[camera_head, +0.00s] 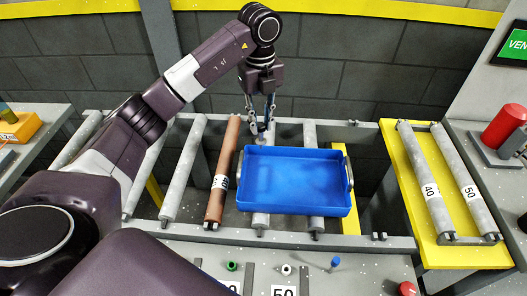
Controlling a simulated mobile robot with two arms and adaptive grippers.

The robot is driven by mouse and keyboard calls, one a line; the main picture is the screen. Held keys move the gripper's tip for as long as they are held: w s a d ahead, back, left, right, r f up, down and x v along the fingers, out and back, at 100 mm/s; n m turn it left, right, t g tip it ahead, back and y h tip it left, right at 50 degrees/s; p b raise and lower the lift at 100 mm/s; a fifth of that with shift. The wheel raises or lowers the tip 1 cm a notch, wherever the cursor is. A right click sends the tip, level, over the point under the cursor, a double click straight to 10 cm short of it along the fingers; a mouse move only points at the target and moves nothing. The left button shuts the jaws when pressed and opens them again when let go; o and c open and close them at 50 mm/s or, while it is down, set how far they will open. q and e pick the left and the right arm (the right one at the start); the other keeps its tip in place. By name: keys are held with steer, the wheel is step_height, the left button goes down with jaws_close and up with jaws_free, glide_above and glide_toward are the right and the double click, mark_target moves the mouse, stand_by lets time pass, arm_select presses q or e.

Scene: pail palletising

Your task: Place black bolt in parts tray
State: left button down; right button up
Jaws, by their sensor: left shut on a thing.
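The blue parts tray (295,207) lies across the rollers in the middle of the head view. It looks empty inside. My left gripper (262,121) points down just beyond the tray's far left edge. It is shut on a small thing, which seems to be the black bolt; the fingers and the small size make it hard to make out. I see no other black bolt clearly. My right gripper is not in view.
Grey rollers and a brown roller (223,170) run left of the tray. A yellow platform with two rollers (440,252) stands right. A blue-topped piece (335,263) and other small coloured parts stand along the near bench. A red cylinder (503,126) is far right.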

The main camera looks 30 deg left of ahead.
mark_target(261, 148)
arm_select(q)
step_height(261, 148, down, 6)
steer(key=shift+w+f+p, duration=0.1)
steer(key=shift+f+p, duration=0.05)
steer(key=shift+p, duration=0.5)
steer(key=shift+f, duration=0.3)
step_height(261, 148, down, 4)
steer(key=shift+r+p, duration=0.25)
steer(key=shift+p, duration=0.35)
steer(key=shift+f, duration=0.25)
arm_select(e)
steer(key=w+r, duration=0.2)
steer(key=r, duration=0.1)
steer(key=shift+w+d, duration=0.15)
arm_select(q)
steer(key=shift+f, duration=0.15)
steer(key=c, duration=1.7)
jaws_free()
steer(key=shift+c, duration=0.2)
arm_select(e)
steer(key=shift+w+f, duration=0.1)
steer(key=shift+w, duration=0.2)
